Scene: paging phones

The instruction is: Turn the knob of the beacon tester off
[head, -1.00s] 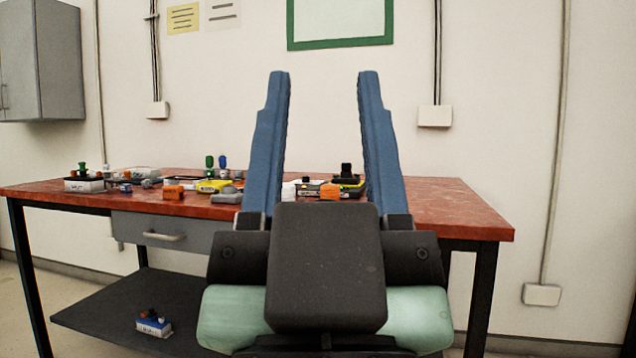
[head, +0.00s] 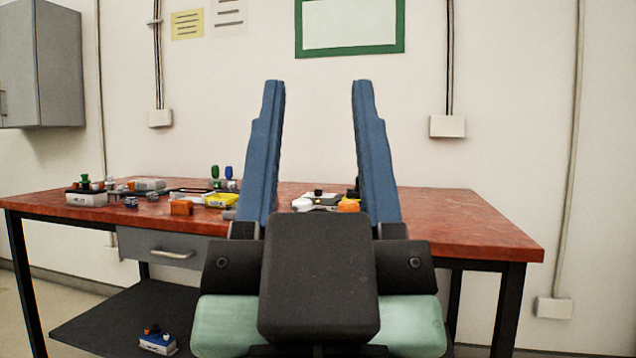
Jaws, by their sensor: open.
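My gripper (head: 318,90) is open, its two blue fingers pointing up and apart with nothing between them. It is in front of the red-topped table (head: 460,222) and hides part of its top. I cannot tell which device is the beacon tester. One candidate is a white box with dark and green knobs (head: 87,198) at the table's left end. Another is a blue and white box with small knobs (head: 158,343) on the lower shelf. A dark knobbed item (head: 353,188) is partly hidden behind the right finger.
On the tabletop are an orange block (head: 181,207), a yellow device (head: 221,200), and green and blue upright knobs (head: 229,174). Another orange block (head: 349,205) is between the fingers in the view. The table's right end is clear. A grey drawer (head: 170,250) hangs under the top.

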